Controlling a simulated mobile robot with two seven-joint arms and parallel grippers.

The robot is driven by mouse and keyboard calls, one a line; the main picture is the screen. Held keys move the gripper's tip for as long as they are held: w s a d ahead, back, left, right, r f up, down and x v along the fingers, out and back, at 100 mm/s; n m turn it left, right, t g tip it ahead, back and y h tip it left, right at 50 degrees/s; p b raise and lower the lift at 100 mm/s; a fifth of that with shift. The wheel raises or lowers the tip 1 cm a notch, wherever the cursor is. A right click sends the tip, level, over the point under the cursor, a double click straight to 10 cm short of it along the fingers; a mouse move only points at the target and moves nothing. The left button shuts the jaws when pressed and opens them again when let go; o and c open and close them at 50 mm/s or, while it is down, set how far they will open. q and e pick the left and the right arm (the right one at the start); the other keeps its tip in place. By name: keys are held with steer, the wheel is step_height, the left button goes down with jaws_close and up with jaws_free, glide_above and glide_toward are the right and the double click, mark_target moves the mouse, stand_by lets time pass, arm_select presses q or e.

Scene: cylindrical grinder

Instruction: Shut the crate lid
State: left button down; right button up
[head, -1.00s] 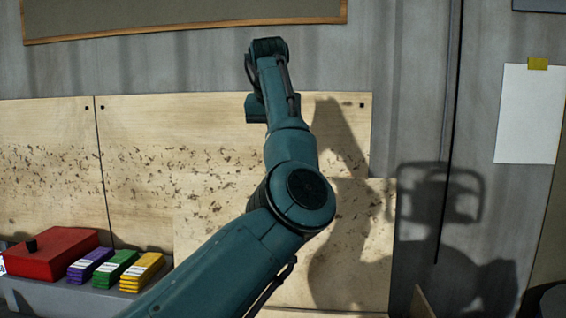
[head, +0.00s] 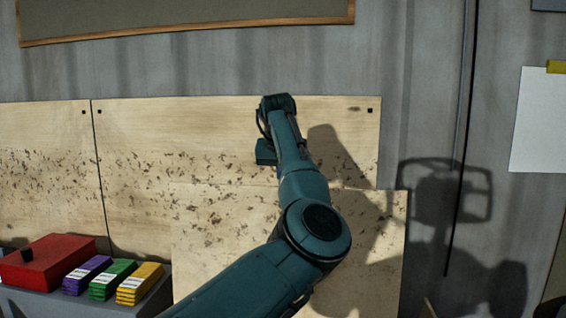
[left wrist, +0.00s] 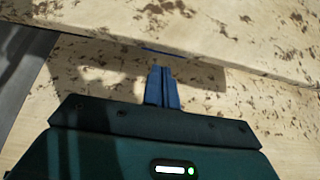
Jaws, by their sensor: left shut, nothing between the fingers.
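My left arm rises from the bottom of the head view, its wrist end in front of speckled wooden panels. Its fingers cannot be made out there. In the left wrist view my left gripper (left wrist: 162,70) shows two blue fingers together, with nothing between them. They point at pale speckled wood; I cannot tell whether they touch it. No crate or lid can be made out for certain. A small sliver of wood (head: 430,308) at the bottom edge of the head view is too cut off to identify. My right gripper is not in view.
Speckled wooden panels (head: 225,135) cover the lower wall. A red box (head: 52,262) and purple (head: 86,274), green (head: 113,279) and yellow (head: 140,283) stacks sit on a grey surface at lower left. A white sheet (head: 538,120) hangs at right.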

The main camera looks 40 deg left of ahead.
arm_select(q)
steer(key=s+d, duration=0.1)
steer(key=s, duration=0.1)
steer(key=shift+s+d+r, duration=0.2)
steer(key=shift+s+d, duration=0.1)
steer(key=shift+d, duration=0.05)
stand_by(0.4)
